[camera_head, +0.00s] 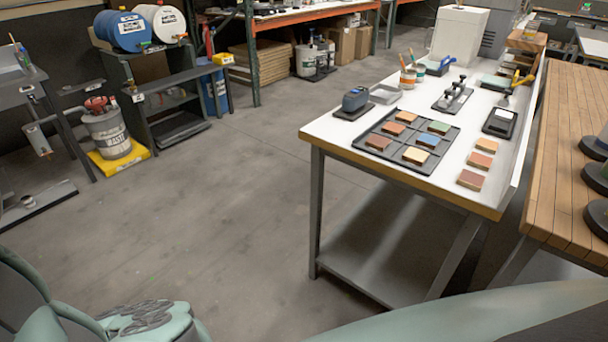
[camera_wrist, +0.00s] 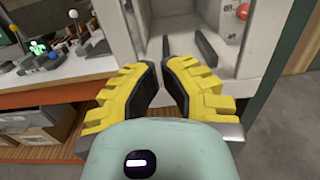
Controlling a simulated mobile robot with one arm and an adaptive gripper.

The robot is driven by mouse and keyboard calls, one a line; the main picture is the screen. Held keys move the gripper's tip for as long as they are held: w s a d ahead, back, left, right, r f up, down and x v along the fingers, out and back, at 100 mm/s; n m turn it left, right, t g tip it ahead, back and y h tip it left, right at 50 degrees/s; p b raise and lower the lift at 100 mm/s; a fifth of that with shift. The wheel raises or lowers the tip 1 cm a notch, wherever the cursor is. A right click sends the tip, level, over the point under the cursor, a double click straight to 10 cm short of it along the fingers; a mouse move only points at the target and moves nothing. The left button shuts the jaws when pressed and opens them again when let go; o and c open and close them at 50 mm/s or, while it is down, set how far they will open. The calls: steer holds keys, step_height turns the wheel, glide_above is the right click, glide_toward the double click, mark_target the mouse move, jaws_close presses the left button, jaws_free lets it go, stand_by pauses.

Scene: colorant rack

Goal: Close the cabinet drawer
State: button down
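In the wrist view, a light grey cabinet (camera_wrist: 143,22) stands open in front of my gripper (camera_wrist: 160,67). A light grey edge (camera_wrist: 231,131) shows beyond the right finger, perhaps the drawer front. The yellow fingers lean together over the drawer area, with a narrow gap between the dark tips and nothing seen held. I cannot tell whether they touch the drawer. My gripper is not in the head view, and I cannot pick out this drawer there.
In the wrist view, a worktop (camera_wrist: 85,68) with small items lies left of the cabinet, and a red round part (camera_wrist: 242,11) is at upper right. In the head view, a white table (camera_head: 334,130) holds a dark tray of colour samples. The concrete floor (camera_head: 220,190) is clear.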

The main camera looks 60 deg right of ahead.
steer(key=a+p, duration=0.2)
steer(key=a, duration=0.4)
steer(key=shift+w, duration=0.2)
steer(key=a+b, duration=0.4)
steer(key=a, duration=0.3)
steer(key=w+a+b, duration=0.1)
steer(key=a+b, duration=0.2)
steer(key=a, duration=0.3)
steer(key=a+b, duration=0.4)
steer(key=a, duration=0.3)
steer(key=shift+w+a+b, duration=0.3)
steer(key=shift+b, duration=0.05)
steer(key=shift+f, duration=0.2)
steer(key=shift+w+d, duration=0.1)
